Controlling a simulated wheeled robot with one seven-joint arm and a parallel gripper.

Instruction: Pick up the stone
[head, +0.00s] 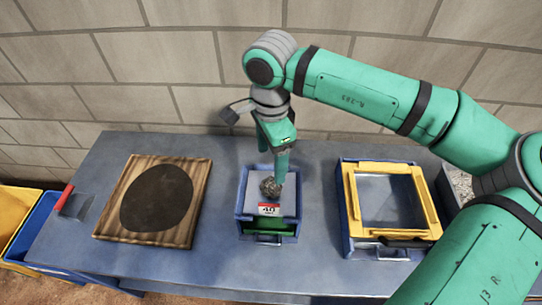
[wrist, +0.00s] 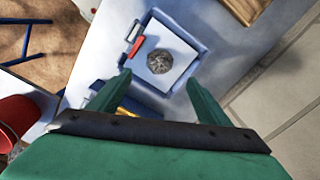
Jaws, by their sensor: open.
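The stone (head: 270,187) is a small rough grey lump. It rests on the pale plate inside a small blue box (head: 242,208) in the middle of the table, behind a red-and-white label marked 40. In the wrist view the stone (wrist: 159,62) lies on the pale surface beyond my fingertips. My gripper (head: 279,165) points down over the box, close to the stone in the head view. In the wrist view its two green fingers (wrist: 157,80) are apart with nothing between their tips; the stone sits ahead of the gap.
A wooden board with a dark round patch (head: 157,198) lies left on the blue-grey table (head: 115,157). A yellow-framed blue box (head: 350,215) stands right. A red-handled scraper-like tool (head: 68,198) is at the left edge. A brick wall (head: 150,60) rises close behind.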

